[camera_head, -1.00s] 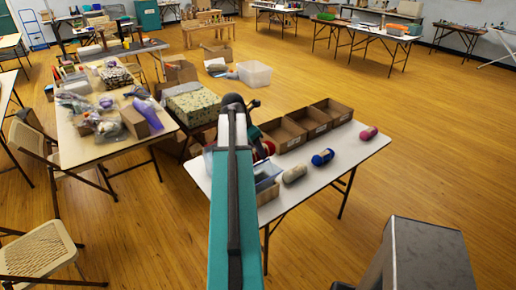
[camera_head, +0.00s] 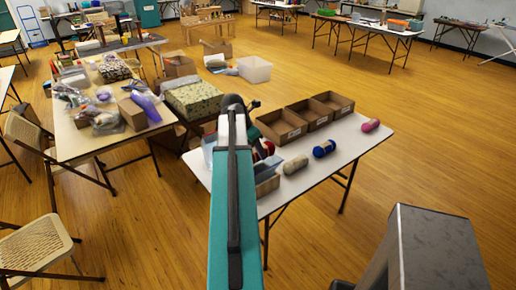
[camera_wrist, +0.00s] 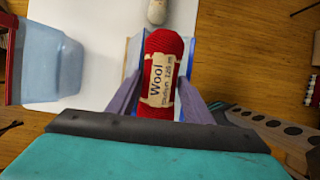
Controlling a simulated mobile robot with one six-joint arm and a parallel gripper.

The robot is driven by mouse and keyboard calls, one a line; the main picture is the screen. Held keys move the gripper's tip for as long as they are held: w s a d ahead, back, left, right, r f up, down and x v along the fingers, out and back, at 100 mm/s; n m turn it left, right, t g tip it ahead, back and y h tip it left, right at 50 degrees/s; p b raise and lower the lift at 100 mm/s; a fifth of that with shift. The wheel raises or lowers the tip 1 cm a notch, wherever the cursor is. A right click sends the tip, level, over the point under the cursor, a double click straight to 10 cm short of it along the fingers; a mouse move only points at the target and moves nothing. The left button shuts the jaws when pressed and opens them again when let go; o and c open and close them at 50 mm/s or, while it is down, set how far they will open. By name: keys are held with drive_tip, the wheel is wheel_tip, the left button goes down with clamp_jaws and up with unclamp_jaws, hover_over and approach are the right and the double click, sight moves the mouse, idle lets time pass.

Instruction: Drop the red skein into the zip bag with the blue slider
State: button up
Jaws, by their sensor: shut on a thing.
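The red skein (camera_wrist: 163,65), with a paper "Wool" label, is between the two fingers of my gripper (camera_wrist: 165,95) in the wrist view. The fingers are shut on it from both sides. In the head view my own arm hides most of the gripper; a bit of red (camera_head: 268,149) shows just right of the arm, above the white table (camera_head: 330,165). Pale blue strips flank the skein in the wrist view; I cannot tell what they belong to. I cannot make out a zip bag with a blue slider.
A beige skein (camera_head: 295,165), a blue skein (camera_head: 324,149) and a pink skein (camera_head: 371,125) lie along the white table. Cardboard boxes (camera_head: 282,127) stand behind them. A box with bluish contents (camera_head: 266,178) is near the arm. A translucent blue bin (camera_wrist: 55,60) is at left.

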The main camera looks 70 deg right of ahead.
drive_tip(key=shift+f, duration=0.2)
drive_tip(key=o, duration=1.1)
drive_tip(key=shift+b+v, duration=0.4)
drive_tip(key=shift+v, duration=0.7)
drive_tip(key=shift+b+v, duration=1.15)
drive_tip(key=shift+v, duration=4.7)
drive_tip(key=shift+a+f, duration=0.1)
